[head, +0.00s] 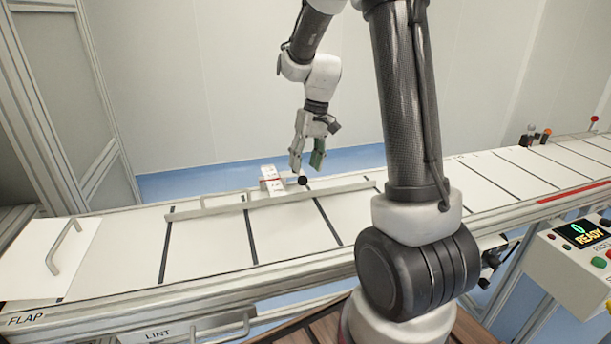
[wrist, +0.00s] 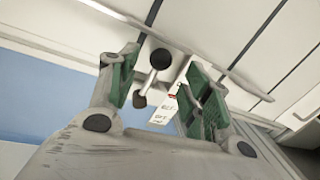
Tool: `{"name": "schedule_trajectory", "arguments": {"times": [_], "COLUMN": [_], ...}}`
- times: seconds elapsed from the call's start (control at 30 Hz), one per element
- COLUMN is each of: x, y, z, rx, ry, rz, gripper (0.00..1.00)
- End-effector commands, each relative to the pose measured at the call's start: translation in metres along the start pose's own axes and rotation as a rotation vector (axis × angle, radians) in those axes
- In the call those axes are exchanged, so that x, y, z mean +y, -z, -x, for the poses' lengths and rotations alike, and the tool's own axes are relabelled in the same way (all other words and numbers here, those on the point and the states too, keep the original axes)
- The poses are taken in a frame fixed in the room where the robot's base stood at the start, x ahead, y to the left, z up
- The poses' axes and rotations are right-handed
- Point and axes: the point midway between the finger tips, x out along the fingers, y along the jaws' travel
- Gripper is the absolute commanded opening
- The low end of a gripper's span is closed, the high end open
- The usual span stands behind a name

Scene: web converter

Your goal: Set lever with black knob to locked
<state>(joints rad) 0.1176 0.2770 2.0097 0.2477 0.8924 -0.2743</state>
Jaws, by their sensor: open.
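The lever with the black knob (head: 302,181) stands at the far edge of the white machine bed. In the wrist view its black knob (wrist: 160,58) and short metal rod show between my fingers, nearer the left one. My gripper (head: 307,168) is open just above the knob, its green-padded fingers pointing down. In the wrist view my gripper (wrist: 165,95) has a clear gap between its fingers. A white label with red and dark print (head: 271,180) is beside the lever; it also shows in the wrist view (wrist: 166,108), its words too small to read.
A rail (head: 230,207) runs along the bed in front of the lever. A flap with a handle (head: 62,250) is at the left. Small knobs (head: 537,136) and a red-topped lever (head: 594,121) stand at the far right. A control box reads READY (head: 583,236).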

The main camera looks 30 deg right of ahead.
Motion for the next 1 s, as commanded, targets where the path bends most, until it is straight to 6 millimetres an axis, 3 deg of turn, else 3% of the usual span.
{"name": "schedule_trajectory", "arguments": {"times": [0.1,0.3,0.6,0.87,1.0], "x": [0.0,0.0,0.0,0.0,0.0], "y": [-0.001,0.0,0.0,0.0,0.0], "z": [-0.021,-0.042,-0.046,-0.046,-0.046], "rx": [-0.004,-0.001,0.0,0.0,0.0], "ry": [0.0,0.0,0.0,0.0,0.0], "rz": [0.0,0.0,-0.001,-0.001,-0.001], "gripper": [0.49,0.49,0.49,0.03,0.0]}}
